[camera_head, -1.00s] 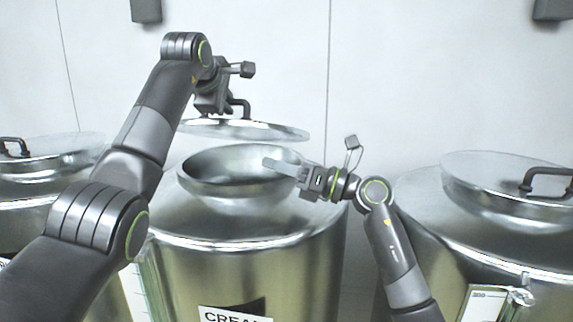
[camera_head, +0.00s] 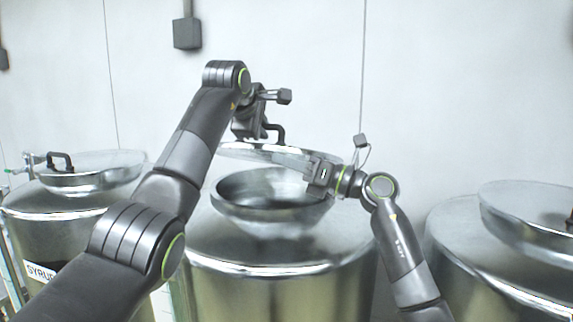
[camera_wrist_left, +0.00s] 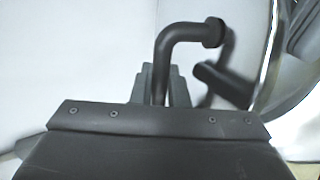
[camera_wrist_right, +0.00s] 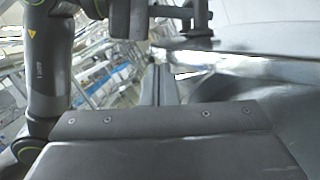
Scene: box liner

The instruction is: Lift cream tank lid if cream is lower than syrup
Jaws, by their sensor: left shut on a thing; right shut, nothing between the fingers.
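My left gripper (camera_head: 268,132) is shut on the black handle (camera_head: 277,130) of the cream tank lid (camera_head: 262,152). The handle also shows in the left wrist view (camera_wrist_left: 178,38). The lid hangs above the open mouth (camera_head: 262,208) of the middle metal tank (camera_head: 280,297), slightly tilted and apart from its rim. My right gripper is shut and empty by the lid's right side; its fingers (camera_wrist_right: 157,85) show in the right wrist view. I cannot tell whether they touch the lid. The syrup tank (camera_head: 75,212), with a partly hidden SYRUP label (camera_head: 40,272), stands at left, lid on. Liquid levels are not readable.
Another metal tank (camera_head: 470,245) with its lid (camera_head: 530,205) on stands at the right. A white wall (camera_head: 450,90) with a grey box (camera_head: 187,33) is behind. Pipes (camera_head: 30,160) show at the far left.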

